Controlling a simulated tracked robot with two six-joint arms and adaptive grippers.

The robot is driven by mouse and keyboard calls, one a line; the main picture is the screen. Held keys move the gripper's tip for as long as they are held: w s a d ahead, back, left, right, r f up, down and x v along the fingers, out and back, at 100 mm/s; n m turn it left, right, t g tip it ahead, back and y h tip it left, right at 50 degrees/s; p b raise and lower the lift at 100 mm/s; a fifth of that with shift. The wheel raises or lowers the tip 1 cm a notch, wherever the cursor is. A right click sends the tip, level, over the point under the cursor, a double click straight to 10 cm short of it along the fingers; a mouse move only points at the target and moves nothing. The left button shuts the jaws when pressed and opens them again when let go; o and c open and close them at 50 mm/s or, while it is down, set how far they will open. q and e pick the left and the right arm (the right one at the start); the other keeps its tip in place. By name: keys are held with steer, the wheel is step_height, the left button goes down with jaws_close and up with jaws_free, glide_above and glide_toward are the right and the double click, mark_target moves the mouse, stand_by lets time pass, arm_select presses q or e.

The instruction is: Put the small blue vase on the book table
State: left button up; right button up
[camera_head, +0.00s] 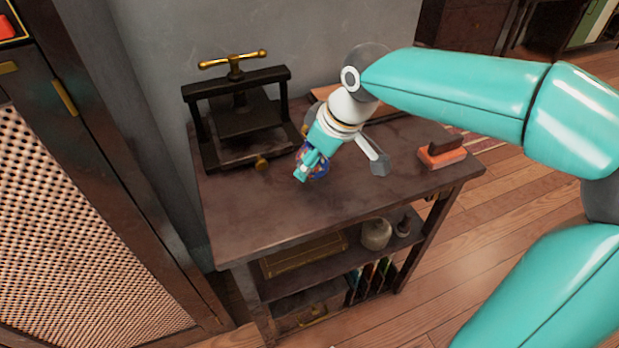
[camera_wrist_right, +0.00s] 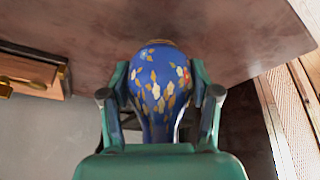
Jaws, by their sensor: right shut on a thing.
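The small blue vase, painted with pale and orange flowers, shows clearly in the right wrist view (camera_wrist_right: 158,85). My right gripper (camera_wrist_right: 152,100) is shut on it, with a finger on each side of its body. In the head view the right gripper (camera_head: 308,166) holds the vase (camera_head: 323,170), mostly hidden by the fingers, over the front middle of the dark wooden table with the book press (camera_head: 270,212). I cannot tell whether the vase touches the tabletop. My left gripper is not in view.
A black book press (camera_head: 238,115) with a brass handle stands at the table's back left. An orange block with a dark top (camera_head: 442,153) lies at the right end. The front of the tabletop is clear. A cabinet (camera_head: 75,200) stands at the left.

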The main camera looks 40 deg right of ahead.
mark_target(315, 172)
steer(key=shift+f+b, duration=0.5)
steer(key=shift+f, duration=1.35)
steer(key=shift+f, duration=0.1)
steer(key=o, duration=1.3)
steer(key=shift+r, duration=0.3)
steer(key=shift+p+v, duration=1.65)
steer(key=shift+v, duration=4.2)
